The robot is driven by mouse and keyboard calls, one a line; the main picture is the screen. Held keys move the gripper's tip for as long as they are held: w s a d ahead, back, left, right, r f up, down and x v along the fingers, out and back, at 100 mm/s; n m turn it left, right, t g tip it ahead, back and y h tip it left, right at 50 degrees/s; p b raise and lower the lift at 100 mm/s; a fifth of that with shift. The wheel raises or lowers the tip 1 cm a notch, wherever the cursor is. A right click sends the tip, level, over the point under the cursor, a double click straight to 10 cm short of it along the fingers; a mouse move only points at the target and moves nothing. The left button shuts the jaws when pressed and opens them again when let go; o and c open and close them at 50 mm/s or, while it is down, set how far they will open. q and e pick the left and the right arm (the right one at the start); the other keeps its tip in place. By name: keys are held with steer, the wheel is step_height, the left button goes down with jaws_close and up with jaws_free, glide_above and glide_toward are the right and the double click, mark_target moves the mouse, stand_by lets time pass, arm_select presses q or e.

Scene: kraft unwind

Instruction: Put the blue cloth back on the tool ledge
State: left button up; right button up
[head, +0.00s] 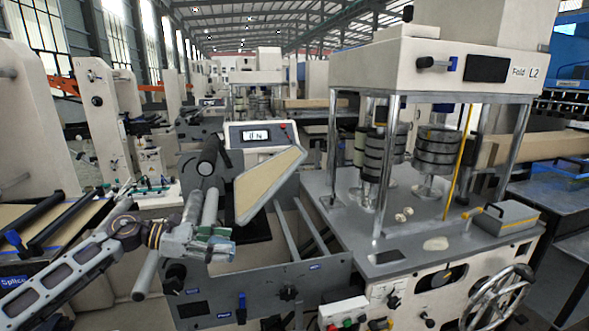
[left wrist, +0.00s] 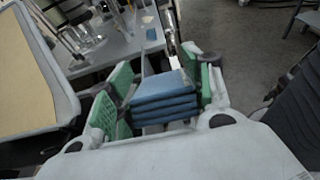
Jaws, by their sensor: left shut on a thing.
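My left gripper (head: 222,243) reaches in from the left in the head view, above the grey front panel of the machine. In the left wrist view its green-padded fingers (left wrist: 160,98) are shut on the blue cloth (left wrist: 165,86). The cloth is a folded stack of several blue layers, held between the pads. In the head view the cloth is hard to make out among the fingers. I cannot tell which surface is the tool ledge. My right gripper is not in view.
A tan, grey-edged panel (head: 268,186) stands tilted just behind the gripper, below a small display box (head: 258,136). At right, the Fold L2 machine has a grey deck (head: 335,205) with posts, rollers and a grey box (head: 505,219). A handwheel (head: 500,300) sticks out in front.

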arm_select(q)
steer(key=f, duration=0.1)
steer(key=f+n+t, duration=0.1)
steer(key=w+f+t, duration=0.1)
steer(key=shift+d+f+n+y, duration=0.15)
steer(key=shift+d+n+y, duration=0.15)
steer(key=shift+d, duration=0.1)
step_height(320, 180, down, 8)
steer(key=n+t+y, duration=0.3)
steer(key=n+t, duration=0.1)
steer(key=shift+a+r+t, duration=0.2)
steer(key=shift+a+t, duration=0.2)
steer(key=shift+a, duration=0.05)
steer(key=shift+f+n, duration=0.15)
steer(key=shift+n, duration=0.15)
steer(key=shift+a+f+t, duration=0.2)
steer(key=shift+f+t, duration=0.1)
steer(key=shift+s+a+f+n+y, duration=0.1)
steer(key=shift+s+f+n+y, duration=0.05)
steer(key=shift+f+n+y, duration=0.15)
